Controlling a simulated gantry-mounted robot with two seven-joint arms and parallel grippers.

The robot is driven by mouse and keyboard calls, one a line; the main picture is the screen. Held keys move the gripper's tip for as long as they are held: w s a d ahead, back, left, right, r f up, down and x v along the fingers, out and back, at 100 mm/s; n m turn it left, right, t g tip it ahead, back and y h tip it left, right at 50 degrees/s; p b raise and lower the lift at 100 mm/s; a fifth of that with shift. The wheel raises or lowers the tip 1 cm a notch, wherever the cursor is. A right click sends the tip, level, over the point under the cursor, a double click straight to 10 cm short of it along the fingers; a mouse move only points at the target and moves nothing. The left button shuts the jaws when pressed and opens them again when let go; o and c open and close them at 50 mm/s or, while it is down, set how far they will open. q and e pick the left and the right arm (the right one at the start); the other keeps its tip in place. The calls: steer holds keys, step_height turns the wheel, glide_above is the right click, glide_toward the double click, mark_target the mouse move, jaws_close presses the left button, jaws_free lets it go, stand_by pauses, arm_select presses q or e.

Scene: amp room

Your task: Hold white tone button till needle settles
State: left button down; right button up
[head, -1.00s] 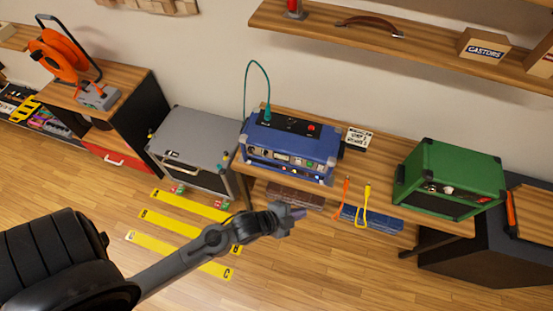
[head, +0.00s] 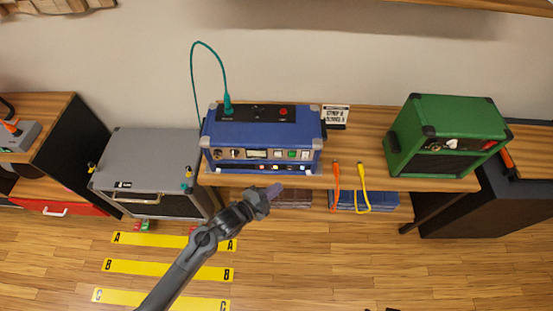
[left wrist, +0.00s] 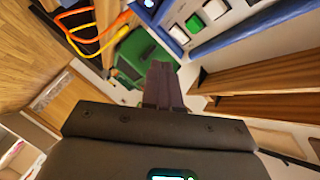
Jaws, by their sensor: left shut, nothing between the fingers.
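The blue amp (head: 225,130) stands on the wooden bench with its front panel facing me. Its panel carries knobs, a pale meter (head: 256,154) and a row of buttons: white, green (head: 292,154), white. I cannot read which white one is the tone button. The left wrist view shows one white button (left wrist: 179,34), the green button (left wrist: 194,22) and another white button (left wrist: 214,9). The meter's needle is too small to make out. My left gripper (head: 274,190) is shut and empty, just below and in front of the panel, apart from the buttons. My right gripper is not in view.
A green amp (head: 445,125) stands right on the bench (head: 360,150). Orange (head: 336,185) and yellow (head: 362,190) cables hang over the front edge. A teal cable (head: 228,102) plugs into the blue amp's top. A grey case (head: 150,160) stands left; open floor lies in front.

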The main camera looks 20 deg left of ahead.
mark_target(278, 155)
arm_select(q)
steer(key=shift+w, duration=0.1)
stand_by(0.3)
steer(key=w+a+b, duration=0.3)
steer(key=w+b, duration=0.1)
steer(key=w, duration=0.4)
stand_by(0.4)
steer(key=shift+a, duration=0.1)
stand_by(0.5)
stand_by(0.8)
steer(key=shift+w, duration=0.2)
stand_by(0.5)
steer(key=shift+w+a, duration=0.15)
steer(key=shift+w, duration=0.15)
steer(key=shift+w, duration=0.1)
stand_by(0.5)
